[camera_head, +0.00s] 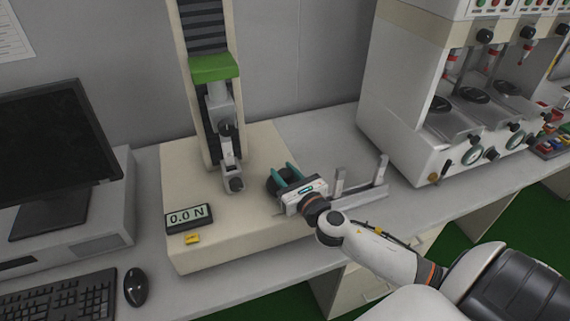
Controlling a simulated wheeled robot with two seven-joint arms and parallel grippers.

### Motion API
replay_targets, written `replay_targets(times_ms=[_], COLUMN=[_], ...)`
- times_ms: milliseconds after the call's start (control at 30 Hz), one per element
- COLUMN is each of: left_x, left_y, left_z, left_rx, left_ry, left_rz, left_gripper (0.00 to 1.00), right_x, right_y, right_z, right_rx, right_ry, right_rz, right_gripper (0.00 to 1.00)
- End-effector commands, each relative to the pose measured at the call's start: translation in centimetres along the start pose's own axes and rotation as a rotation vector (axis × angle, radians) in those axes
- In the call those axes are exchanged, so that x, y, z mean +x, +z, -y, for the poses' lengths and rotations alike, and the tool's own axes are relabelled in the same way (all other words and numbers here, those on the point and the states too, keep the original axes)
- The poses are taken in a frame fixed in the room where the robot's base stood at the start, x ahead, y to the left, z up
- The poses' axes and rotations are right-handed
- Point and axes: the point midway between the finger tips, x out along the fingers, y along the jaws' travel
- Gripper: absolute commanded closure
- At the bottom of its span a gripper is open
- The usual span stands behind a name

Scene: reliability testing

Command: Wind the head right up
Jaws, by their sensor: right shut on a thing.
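The test stand has a cream base (215,243) and an upright column (205,28) with a dark ribbed front. The head (215,68), with a green cover, is high on the column in view; the column's top is cut off by the frame. A grey gauge and grip (226,128) hang below the head. A black handwheel (272,184) is at the right side of the base, partly hidden by my right gripper (283,172). The teal fingers of that gripper are shut on the handwheel. My left gripper is not in view.
A display (189,217) reading 0.0 N and a yellow label (192,239) are on the base front. A grey bracket (365,190) stands right of the gripper. A white machine (405,95) is at right; a monitor (50,145), keyboard (62,300) and mouse (135,287) are at left.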

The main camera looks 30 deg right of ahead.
Motion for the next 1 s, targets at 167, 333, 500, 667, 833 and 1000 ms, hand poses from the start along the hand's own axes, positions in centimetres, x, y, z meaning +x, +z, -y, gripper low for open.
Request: replay_targets(times_ms=[167, 333, 500, 667, 833, 1000], left_x=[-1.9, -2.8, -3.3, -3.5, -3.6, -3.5], left_y=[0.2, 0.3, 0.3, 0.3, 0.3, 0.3], left_z=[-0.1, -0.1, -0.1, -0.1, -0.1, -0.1], left_rx=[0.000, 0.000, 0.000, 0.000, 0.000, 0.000], left_ry=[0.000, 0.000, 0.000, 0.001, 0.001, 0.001], left_rz=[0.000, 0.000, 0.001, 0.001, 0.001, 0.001], left_gripper=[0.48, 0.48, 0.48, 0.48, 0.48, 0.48], right_x=[0.1, 0.1, 0.1, 0.1, 0.1, 0.1], right_y=[-0.4, -0.3, -0.2, -0.1, -0.1, 0.0], right_z=[0.1, 0.1, 0.1, 0.1, 0.1, 0.1], right_rx=[0.007, 0.006, 0.006, 0.005, 0.004, 0.002], right_ry=[0.170, 0.331, 0.493, 0.645, 0.801, 0.935], right_rz=[-0.001, 0.000, 0.000, -0.001, 0.000, -0.001], right_gripper=[0.89, 0.89, 0.89, 0.89, 0.89, 0.89])
